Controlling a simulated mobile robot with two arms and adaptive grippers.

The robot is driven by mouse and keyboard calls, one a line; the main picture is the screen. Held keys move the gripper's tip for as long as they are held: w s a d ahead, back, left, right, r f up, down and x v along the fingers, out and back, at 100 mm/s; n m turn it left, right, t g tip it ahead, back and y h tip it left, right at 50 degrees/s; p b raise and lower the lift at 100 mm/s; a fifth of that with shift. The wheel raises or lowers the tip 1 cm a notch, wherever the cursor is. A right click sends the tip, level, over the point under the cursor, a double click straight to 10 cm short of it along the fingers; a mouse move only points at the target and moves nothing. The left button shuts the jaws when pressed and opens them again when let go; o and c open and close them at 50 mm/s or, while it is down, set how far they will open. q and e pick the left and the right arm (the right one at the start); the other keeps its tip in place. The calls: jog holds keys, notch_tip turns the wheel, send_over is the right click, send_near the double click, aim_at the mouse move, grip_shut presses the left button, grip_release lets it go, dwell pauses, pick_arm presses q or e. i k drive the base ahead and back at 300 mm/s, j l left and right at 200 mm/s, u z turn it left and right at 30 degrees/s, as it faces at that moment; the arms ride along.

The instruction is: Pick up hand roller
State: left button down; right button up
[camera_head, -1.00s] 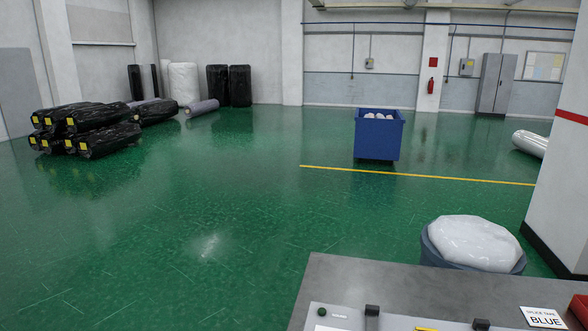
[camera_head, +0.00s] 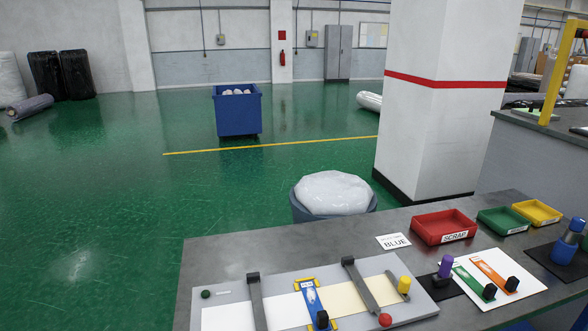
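No gripper of mine is in the camera_head view. On the grey workbench (camera_head: 225,262), a purple-handled tool (camera_head: 445,266) stands upright on a small black mat. At the right edge, a blue piece with a grey-blue cylinder (camera_head: 572,238) stands on another black mat. Either could be the hand roller; I cannot tell which. Nothing is seen touching either one.
A board (camera_head: 382,268) with clamp bars lies on the bench. Red (camera_head: 428,240), green (camera_head: 490,226) and yellow (camera_head: 550,219) trays line its back. Beyond are a covered bin (camera_head: 333,190), a pillar (camera_head: 430,130), a blue cart (camera_head: 238,115) and open green floor (camera_head: 90,200).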

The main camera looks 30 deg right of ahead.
aim_at(440, 281)
jog(key=z, duration=1.9)
